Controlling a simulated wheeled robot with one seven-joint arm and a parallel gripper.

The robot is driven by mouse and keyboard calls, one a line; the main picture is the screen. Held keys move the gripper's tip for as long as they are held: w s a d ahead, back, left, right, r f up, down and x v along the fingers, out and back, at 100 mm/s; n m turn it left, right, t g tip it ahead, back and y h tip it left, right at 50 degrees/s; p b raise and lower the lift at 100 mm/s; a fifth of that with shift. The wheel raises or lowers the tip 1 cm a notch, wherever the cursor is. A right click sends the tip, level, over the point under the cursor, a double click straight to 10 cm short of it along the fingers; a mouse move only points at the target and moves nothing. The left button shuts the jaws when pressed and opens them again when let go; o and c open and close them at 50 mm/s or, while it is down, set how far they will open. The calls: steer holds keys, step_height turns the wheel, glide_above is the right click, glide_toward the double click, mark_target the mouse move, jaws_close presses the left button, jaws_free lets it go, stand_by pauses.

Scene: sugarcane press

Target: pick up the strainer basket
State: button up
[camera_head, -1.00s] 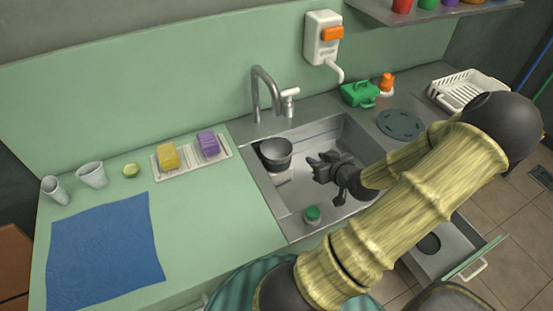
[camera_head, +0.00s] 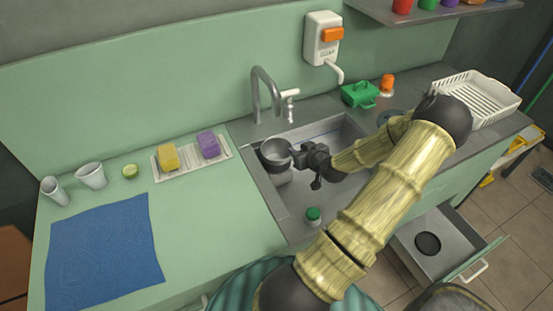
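A round grey metal bowl-like basket (camera_head: 274,148), which I take for the strainer basket, is at the left side of the sink (camera_head: 274,202), above a small whitish item (camera_head: 281,178). My gripper (camera_head: 298,158) reaches in from the right, with its fingertips at the basket's right rim. The fingertips overlap the rim in this view. I cannot tell whether they are closed on it or only beside it. The basket's underside is partly hidden.
The faucet (camera_head: 265,92) rises behind the basket. A green-capped item (camera_head: 313,216) is at the sink's front. A sponge tray (camera_head: 190,159) lies to the left. A white dish rack (camera_head: 476,94) stands at the right. An open drawer (camera_head: 428,270) juts out below.

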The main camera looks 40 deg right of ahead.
mark_target(290, 145)
steer(key=x, duration=0.5)
steer(key=shift+w+p, duration=0.1)
steer(key=shift+p, duration=0.3)
jaws_close()
stand_by(0.5)
